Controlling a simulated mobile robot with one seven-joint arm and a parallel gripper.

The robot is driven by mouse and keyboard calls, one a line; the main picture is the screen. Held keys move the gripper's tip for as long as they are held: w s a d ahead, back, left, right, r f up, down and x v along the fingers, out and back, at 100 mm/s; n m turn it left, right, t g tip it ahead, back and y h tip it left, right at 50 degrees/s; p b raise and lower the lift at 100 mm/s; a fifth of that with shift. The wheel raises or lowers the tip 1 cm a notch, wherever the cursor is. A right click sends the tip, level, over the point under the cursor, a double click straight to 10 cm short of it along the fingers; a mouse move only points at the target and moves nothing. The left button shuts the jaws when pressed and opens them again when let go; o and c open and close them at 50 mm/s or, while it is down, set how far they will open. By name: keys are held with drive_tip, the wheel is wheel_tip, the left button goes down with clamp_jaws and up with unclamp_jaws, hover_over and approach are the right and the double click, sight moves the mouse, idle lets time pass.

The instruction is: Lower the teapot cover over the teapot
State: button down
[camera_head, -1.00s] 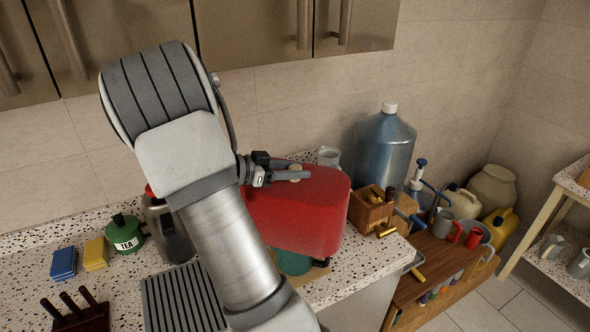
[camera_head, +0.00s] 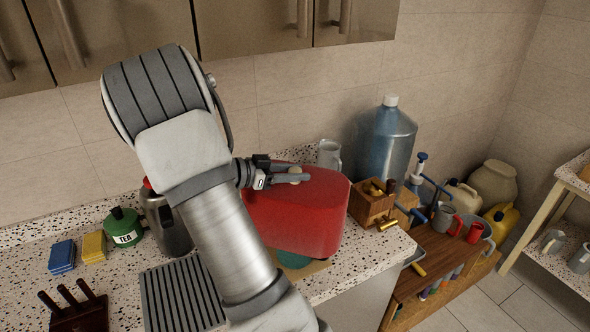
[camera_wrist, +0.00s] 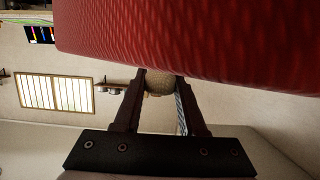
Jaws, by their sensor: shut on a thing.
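The red teapot cover (camera_head: 305,215) is a large quilted dome over the speckled counter, at the middle of the head view. My gripper (camera_head: 290,177) is shut on the pale knob (camera_head: 295,171) at its top. In the wrist view the cover (camera_wrist: 200,40) fills the upper part, and the knob (camera_wrist: 159,82) sits between the fingertips of my gripper (camera_wrist: 160,85). A teal piece, perhaps the teapot (camera_head: 293,260), shows just below the cover's lower edge. Most of it is hidden by the cover.
A white mug (camera_head: 329,154) stands behind the cover and a wooden box (camera_head: 372,203) stands close on its right. A large blue water bottle (camera_head: 385,140) is behind. A green tea tin (camera_head: 124,228) and a metal canister (camera_head: 165,220) stand left, near the striped drain mat (camera_head: 183,297).

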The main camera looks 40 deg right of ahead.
sight(295, 188)
drive_tip(key=shift+f+b, duration=1.05)
drive_tip(key=shift+f, duration=1.5)
drive_tip(key=shift+f+b, duration=1.35)
drive_tip(key=shift+f, duration=1.8)
unclamp_jaws()
drive_tip(key=shift+a, duration=0.15)
drive_tip(key=b+v, duration=0.1)
drive_tip(key=v, duration=1.6)
